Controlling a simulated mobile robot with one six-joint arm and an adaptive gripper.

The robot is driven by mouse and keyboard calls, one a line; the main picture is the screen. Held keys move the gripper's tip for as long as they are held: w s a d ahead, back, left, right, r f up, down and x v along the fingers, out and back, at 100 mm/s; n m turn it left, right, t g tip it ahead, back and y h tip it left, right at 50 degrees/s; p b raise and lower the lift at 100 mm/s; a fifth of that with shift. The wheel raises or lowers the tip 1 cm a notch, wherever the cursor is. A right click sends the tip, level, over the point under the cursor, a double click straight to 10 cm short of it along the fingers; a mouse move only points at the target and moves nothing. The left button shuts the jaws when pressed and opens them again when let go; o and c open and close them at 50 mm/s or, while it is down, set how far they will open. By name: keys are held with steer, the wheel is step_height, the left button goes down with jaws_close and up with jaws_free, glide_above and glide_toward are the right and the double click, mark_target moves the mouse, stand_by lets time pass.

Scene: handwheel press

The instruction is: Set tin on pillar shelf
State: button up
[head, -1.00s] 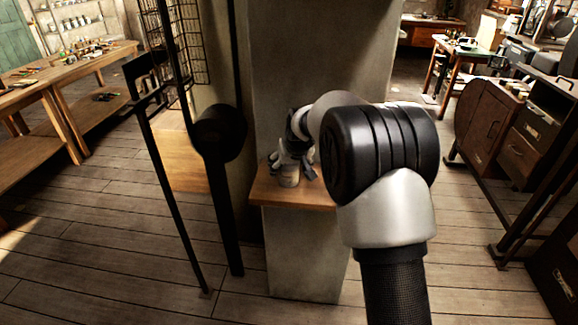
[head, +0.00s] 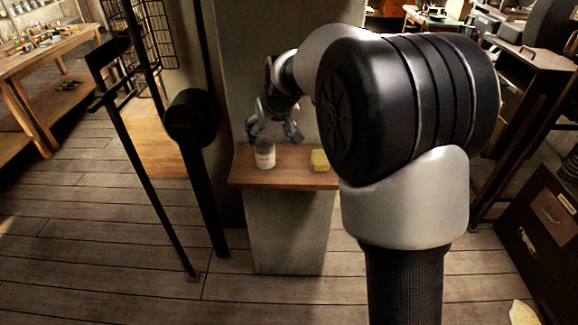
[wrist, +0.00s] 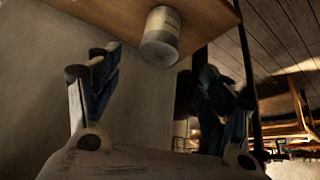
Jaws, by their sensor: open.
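The tin (head: 265,154), pale with a darker upper part, stands upright on the wooden pillar shelf (head: 235,178), towards its left side. My gripper (head: 274,131) is open and empty just above and behind the tin, apart from it. In the wrist view the tin (wrist: 161,37) shows at the top, on the shelf (wrist: 210,14), ahead of the spread fingers. Nothing shows held between the fingers.
A yellow block (head: 319,160) lies on the shelf right of the tin. The grey pillar (head: 235,60) rises behind it. A black post with a round drum (head: 192,117) stands close on the left. My arm hides the area right of the shelf.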

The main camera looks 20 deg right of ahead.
steer(key=s+r+g, duration=0.1)
steer(key=s+r, duration=0.2)
steer(key=s, duration=1.2)
steer(key=s+r, duration=0.4)
steer(key=s, duration=1)
steer(key=s+f+m+g, duration=0.1)
steer(key=s+f, duration=0.3)
steer(key=s, duration=0.7)
steer(key=shift+s+a+f+h, duration=0.15)
steer(key=shift+s+f+h, duration=0.05)
steer(key=shift+s+h, duration=0.1)
steer(key=shift+w, duration=0.15)
